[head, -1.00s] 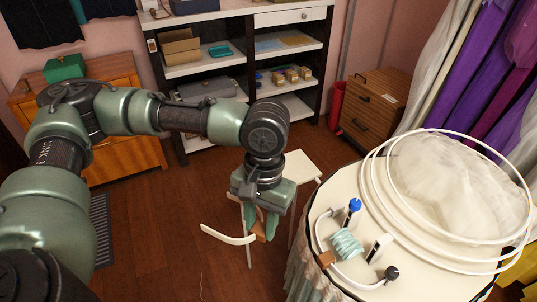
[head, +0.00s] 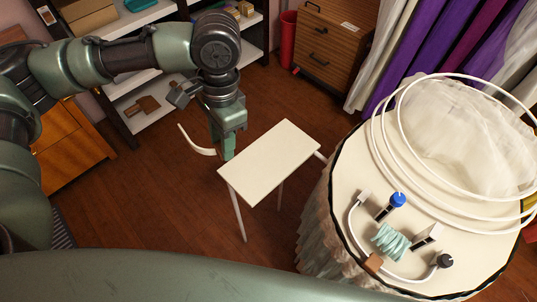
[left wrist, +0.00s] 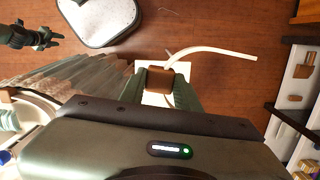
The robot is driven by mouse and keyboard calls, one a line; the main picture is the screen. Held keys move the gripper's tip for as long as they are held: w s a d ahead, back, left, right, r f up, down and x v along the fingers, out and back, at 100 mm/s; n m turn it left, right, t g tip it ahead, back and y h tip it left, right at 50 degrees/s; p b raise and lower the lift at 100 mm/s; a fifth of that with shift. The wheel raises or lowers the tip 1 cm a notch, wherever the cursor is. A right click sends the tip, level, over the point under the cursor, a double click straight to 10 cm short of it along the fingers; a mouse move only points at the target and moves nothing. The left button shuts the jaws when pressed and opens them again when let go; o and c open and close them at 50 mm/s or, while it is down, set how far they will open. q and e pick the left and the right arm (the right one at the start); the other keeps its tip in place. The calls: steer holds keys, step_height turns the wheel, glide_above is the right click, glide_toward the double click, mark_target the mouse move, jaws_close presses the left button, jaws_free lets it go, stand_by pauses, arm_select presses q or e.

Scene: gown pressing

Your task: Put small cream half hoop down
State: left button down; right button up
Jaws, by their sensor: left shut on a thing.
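The small cream half hoop (head: 196,144) is a thin curved strip. My left gripper (head: 228,148) is shut on it, in the air just left of a small white table (head: 275,158). In the left wrist view, a brown block (left wrist: 160,78) sits between the fingers, and the half hoop (left wrist: 215,52) curves out to the right from there. The fingers and block hide part of it. The white table top shows partly behind the gripper in that view. A dark gripper, seemingly my right one (left wrist: 50,39), shows at the upper left of the left wrist view; its jaw state is unclear.
Shelves and a drawer cabinet (head: 335,45) stand behind. The white table top is bare.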

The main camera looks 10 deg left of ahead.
mark_target(243, 178)
arm_select(q)
steer(key=w+d+m+t, duration=0.2)
steer(key=w+m, duration=0.3)
steer(key=m, duration=1.1)
steer(key=shift+m, duration=0.3)
steer(key=f, duration=2)
steer(key=shift+s+a+f, duration=0.2)
steer(key=shift+f, duration=0.1)
steer(key=shift+f, duration=0.15)
steer(key=c, duration=1)
jaws_free()
steer(key=r, duration=0.8)
steer(key=s+d+r+b, duration=0.1)
steer(key=r, duration=0.3)
steer(key=shift+d+r, duration=0.1)
steer(key=shift+r, duration=0.05)
